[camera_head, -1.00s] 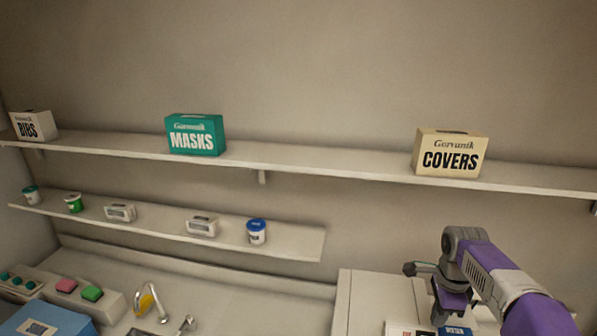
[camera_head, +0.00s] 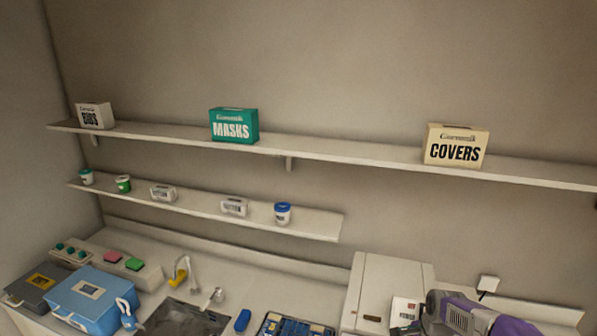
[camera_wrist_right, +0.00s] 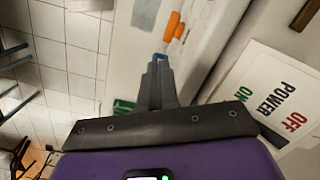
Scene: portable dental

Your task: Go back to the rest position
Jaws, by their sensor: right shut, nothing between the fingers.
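My right gripper (camera_wrist_right: 157,78) shows in the right wrist view with its two dark fingers together and nothing between them. In that view it is in front of a pale surface with orange items (camera_wrist_right: 176,28) near the fingertips; I cannot tell the distance. In the head view only part of my purple and grey right arm (camera_head: 465,312) shows at the lower right, and its fingers cannot be made out. My left gripper is in neither view.
A white cabinet (camera_head: 385,275) stands beside my right arm. Blue case (camera_head: 93,300), sink (camera_head: 185,318) and blue tray (camera_head: 295,327) line the counter. The upper shelf (camera_head: 330,154) holds boxes; the lower shelf (camera_head: 315,223) holds small containers. A POWER ON/OFF sign (camera_wrist_right: 272,100) is right of the gripper.

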